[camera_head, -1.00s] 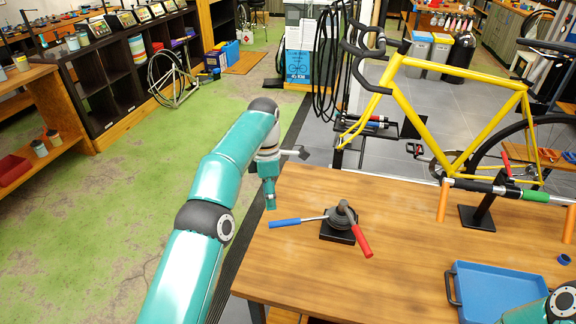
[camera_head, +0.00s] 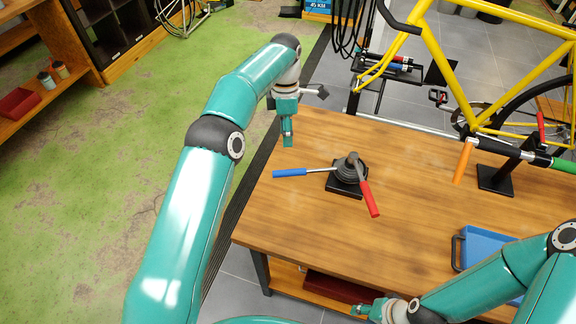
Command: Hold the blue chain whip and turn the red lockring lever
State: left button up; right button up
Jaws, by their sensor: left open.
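The blue chain whip (camera_head: 290,173) is a blue-handled bar sticking out to the left from a dark round cassette on a black base (camera_head: 347,180) on the wooden bench. The red lockring lever (camera_head: 370,198) slants from the top of the cassette towards the lower right. My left gripper (camera_head: 287,138) points down above the bench's left end, a little beyond the blue handle in the picture. It is open, apart from the handle and empty. My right gripper (camera_head: 364,308) is low at the bottom, in front of the bench's near edge, well away from both handles; its finger opening is unclear.
A blue tray (camera_head: 484,243) lies on the bench at right, partly hidden by my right arm. A yellow bike (camera_head: 460,70) stands behind the bench on a stand with an orange handle (camera_head: 463,162). A dark red box (camera_head: 335,287) sits on the lower shelf.

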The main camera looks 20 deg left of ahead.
pick_arm(q)
jog(key=f+b, duration=0.3)
jog(key=f, duration=0.1)
jog(key=s+f+b, duration=0.1)
jog(key=f+b, duration=0.2)
jog(key=f, duration=0.1)
jog(key=s+d+f+b, duration=0.1)
jog(key=f+b, duration=0.2)
jog(key=f, duration=0.2)
jog(key=shift+c, duration=0.4)
grip_shut()
